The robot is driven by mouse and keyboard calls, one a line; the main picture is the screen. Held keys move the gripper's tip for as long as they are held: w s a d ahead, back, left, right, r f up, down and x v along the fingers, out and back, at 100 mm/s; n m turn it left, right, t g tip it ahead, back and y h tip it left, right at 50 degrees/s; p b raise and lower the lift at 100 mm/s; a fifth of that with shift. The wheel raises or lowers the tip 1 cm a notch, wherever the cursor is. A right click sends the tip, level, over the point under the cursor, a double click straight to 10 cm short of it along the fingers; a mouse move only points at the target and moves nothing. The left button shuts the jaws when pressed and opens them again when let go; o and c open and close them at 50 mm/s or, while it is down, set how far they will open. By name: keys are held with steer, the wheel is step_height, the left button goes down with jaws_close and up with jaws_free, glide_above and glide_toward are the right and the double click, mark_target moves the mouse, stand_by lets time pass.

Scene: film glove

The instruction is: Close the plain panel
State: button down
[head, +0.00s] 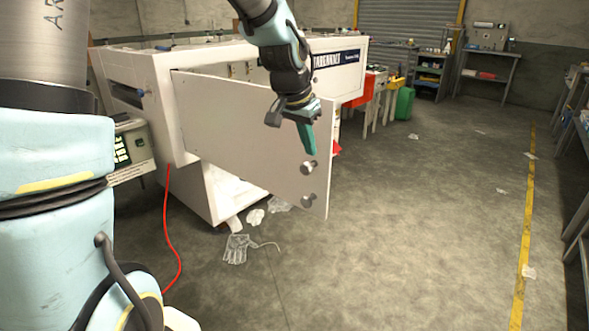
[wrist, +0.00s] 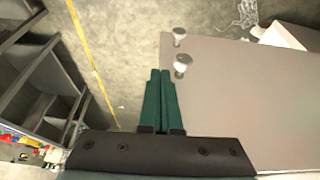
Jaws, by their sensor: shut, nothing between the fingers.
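The plain panel (head: 245,125) is a flat white door on the white machine (head: 130,62). It stands swung open, hinged at its left side and reaching out toward the right in the head view. Two round metal knobs (head: 308,168) sit near its free end. My gripper (head: 309,150) is shut and empty, with green fingers pointing down close to the upper knob. In the wrist view the shut fingers (wrist: 160,75) lie beside the panel's edge (wrist: 240,100), near the two knobs (wrist: 182,62). I cannot tell whether the fingers touch the panel.
A red cable (head: 168,235) hangs at the left. A red bin and a green bin (head: 405,103) stand behind. The floor to the right is open, with shelving at the far right.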

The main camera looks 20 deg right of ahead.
mark_target(325, 166)
steer(key=w+d+f+p, duration=0.1)
steer(key=f, duration=0.2)
steer(key=w+d+f+p, duration=0.1)
steer(key=d+f, duration=0.1)
steer(key=w+d+f+p, duration=0.1)
steer(key=d+f, duration=0.1)
steer(key=f, duration=0.1)
steer(key=shift+w+d+f, duration=0.15)
steer(key=shift+d+f, duration=0.1)
steer(key=shift+f, duration=0.1)
steer(key=shift+w+d+f, duration=0.15)
steer(key=shift+w+d, duration=0.2)
steer(key=shift+d, duration=0.15)
